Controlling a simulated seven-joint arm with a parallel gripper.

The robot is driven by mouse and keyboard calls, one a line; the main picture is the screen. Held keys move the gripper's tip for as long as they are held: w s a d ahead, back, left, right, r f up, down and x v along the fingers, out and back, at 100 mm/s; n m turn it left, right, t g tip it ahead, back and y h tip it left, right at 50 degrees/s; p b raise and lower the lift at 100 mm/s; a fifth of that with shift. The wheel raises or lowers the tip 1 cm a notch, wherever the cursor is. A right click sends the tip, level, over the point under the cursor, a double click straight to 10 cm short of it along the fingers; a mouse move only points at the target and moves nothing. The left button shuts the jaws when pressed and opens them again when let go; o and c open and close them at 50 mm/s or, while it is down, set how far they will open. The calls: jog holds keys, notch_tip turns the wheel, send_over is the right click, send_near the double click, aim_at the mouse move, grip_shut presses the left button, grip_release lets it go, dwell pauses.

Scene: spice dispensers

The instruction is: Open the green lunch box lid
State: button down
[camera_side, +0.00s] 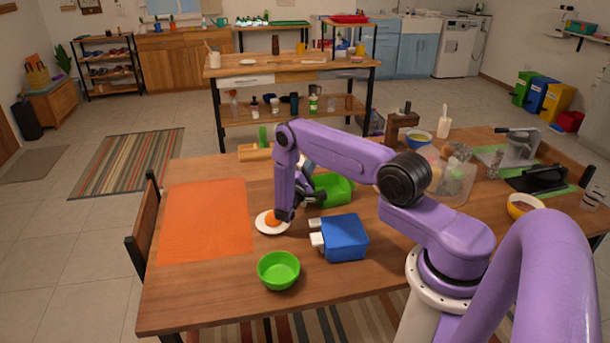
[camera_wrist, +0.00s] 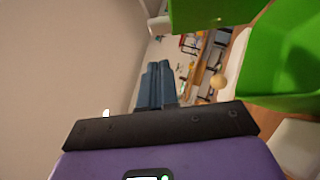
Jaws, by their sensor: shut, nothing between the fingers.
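The green lunch box (camera_side: 336,189) stands mid-table, behind the blue box. It looks open-topped in the side view, partly hidden by my arm. The wrist view shows its green walls (camera_wrist: 288,60) close at the right and a separate green panel (camera_wrist: 200,12) at the top edge; I cannot tell for sure which is the lid. My gripper (camera_side: 315,196) is at the box's left side, shut and empty. Its fingertips are small and dark there, and I cannot tell whether they touch the green plastic.
A white plate (camera_side: 264,226) with orange food lies just left of my arm. A blue box (camera_side: 345,238) with white parts and a green bowl (camera_side: 279,270) stand in front. An orange mat (camera_side: 205,220) covers the left. A clear container (camera_side: 448,180) stands right.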

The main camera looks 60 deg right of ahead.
jog(key=shift+s+d+r, duration=0.35)
jog(key=shift+d, duration=0.3)
jog(key=shift+s+d+r, duration=0.35)
jog(key=shift+d, duration=0.3)
jog(key=shift+s+d+r, duration=0.35)
jog(key=shift+d, duration=0.3)
jog(key=s+d+m+y, duration=0.1)
jog(key=s+d+r+m+g+y, duration=0.1)
jog(key=m, duration=0.1)
jog(key=s+d+r+m+y, duration=0.1)
jog(key=shift+d+r+m, duration=0.2)
jog(key=shift+r+m, duration=0.05)
jog(key=shift+m, duration=0.05)
jog(key=shift+s+d+r, duration=0.1)
jog(key=shift+s+d, duration=0.3)
jog(key=shift+d, duration=0.1)
jog(key=shift+s+d+r+m+g+y, duration=0.15)
jog(key=shift+s+d+m+g+y, duration=0.25)
jog(key=shift+d+y, duration=0.3)
jog(key=shift+s, duration=0.1)
jog(key=shift+a, duration=0.1)
